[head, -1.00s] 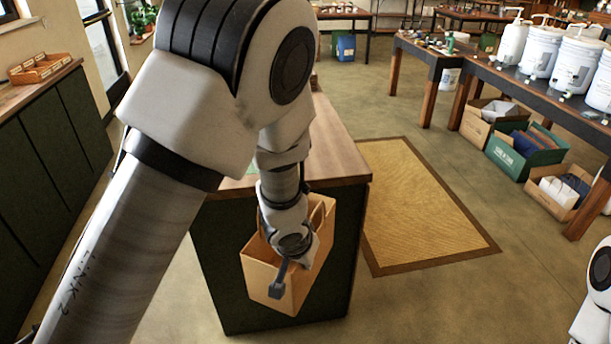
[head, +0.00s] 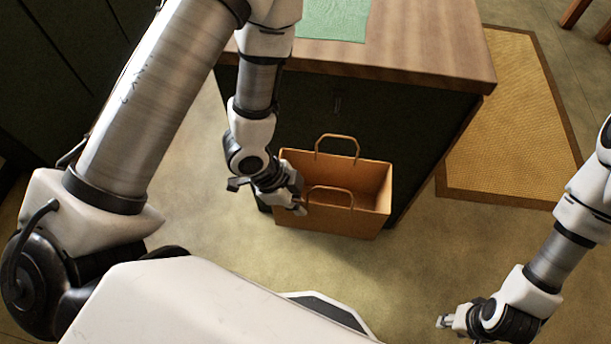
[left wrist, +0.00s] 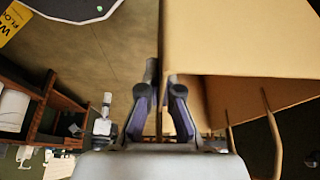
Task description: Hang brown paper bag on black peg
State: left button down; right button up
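The brown paper bag (head: 335,222) is upright and open at the top, with two loop handles, in front of the dark cabinet. My left gripper (head: 299,207) is at the bag's left side. In the left wrist view its fingers (left wrist: 160,80) are shut on the bag's wall (left wrist: 240,40), one on each side of the edge. A small dark peg (head: 338,104) shows faintly on the cabinet front, above the bag's rear handle; the handle appears apart from it. My right gripper (head: 446,322) is low at the right, away from the bag; its fingers are too small to judge.
The cabinet has a wooden top (head: 430,45) with a green mat (head: 333,18) on it. A yellow-brown floor mat (head: 505,120) lies to its right.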

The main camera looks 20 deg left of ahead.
pick_arm(q)
jog(key=shift+s+r, duration=0.1)
jog(key=shift+r, duration=0.15)
jog(key=w+a+f+p, duration=0.2)
jog(key=w+p, duration=0.2)
jog(key=w, duration=0.5)
jog(key=shift+a, duration=0.35)
pick_arm(e)
jog(key=shift+s+r, duration=0.2)
jog(key=shift+r, duration=2.1)
pick_arm(q)
jog(key=c, duration=1.2)
grip_release()
jog(key=shift+c, duration=0.2)
jog(key=v, duration=1.2)
